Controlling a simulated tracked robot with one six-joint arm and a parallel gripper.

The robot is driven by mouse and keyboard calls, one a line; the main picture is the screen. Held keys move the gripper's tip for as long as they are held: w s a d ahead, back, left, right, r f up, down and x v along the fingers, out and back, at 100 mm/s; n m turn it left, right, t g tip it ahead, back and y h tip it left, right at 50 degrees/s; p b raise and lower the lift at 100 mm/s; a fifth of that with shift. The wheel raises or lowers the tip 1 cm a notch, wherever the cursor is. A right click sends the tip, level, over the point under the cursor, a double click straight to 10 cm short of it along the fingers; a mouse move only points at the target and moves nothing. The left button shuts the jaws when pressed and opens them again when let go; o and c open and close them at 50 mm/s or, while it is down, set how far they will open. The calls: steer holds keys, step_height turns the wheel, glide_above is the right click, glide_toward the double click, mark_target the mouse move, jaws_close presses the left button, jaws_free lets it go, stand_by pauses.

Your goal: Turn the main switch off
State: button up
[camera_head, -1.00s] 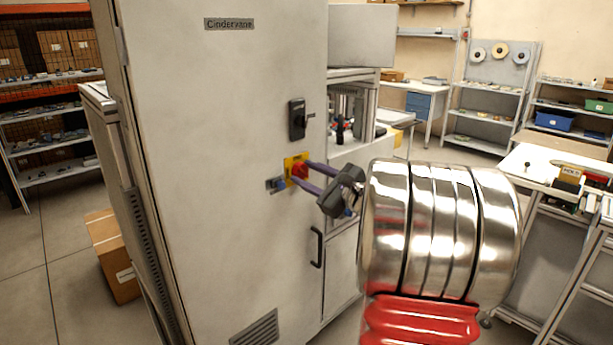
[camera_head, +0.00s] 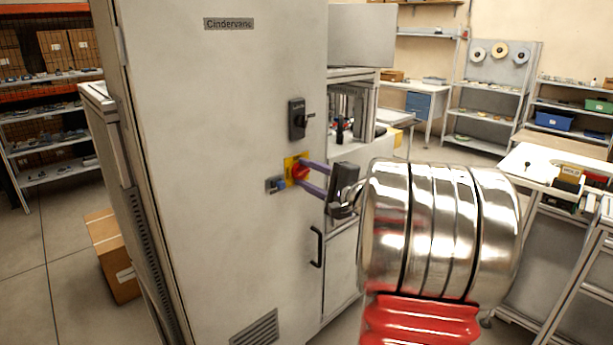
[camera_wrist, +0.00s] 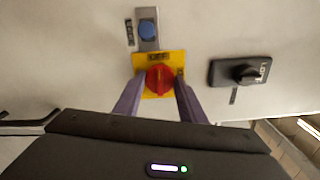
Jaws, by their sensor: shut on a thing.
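The main switch is a red rotary knob (camera_head: 299,173) on a yellow plate (camera_head: 288,165), on the front of a tall grey cabinet (camera_head: 220,110). In the wrist view the red knob (camera_wrist: 159,78) sits between my two purple fingertips, and the word OFF shows on the yellow plate (camera_wrist: 175,58) above it. My gripper (camera_head: 308,178) is shut on the red knob, one finger on each side; it also shows in the wrist view (camera_wrist: 158,88). The knob's pointer position is hard to tell.
A blue button (camera_wrist: 147,29) on a metal plate sits beside the yellow plate. A black rotary handle (camera_head: 297,119) is mounted above the switch. A black door handle (camera_head: 317,247) is below. A workbench (camera_head: 530,165) stands at the right.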

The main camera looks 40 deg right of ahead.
steer(key=shift+a+f, duration=0.15)
steer(key=shift+f, duration=0.05)
stand_by(0.3)
steer(key=o, duration=0.8)
steer(key=shift+c, duration=0.2)
steer(key=shift+o, duration=1.4)
steer(key=shift+r, duration=0.1)
steer(key=s, duration=1.3)
steer(key=shift+s+d, duration=0.25)
steer(key=shift+s, duration=0.1)
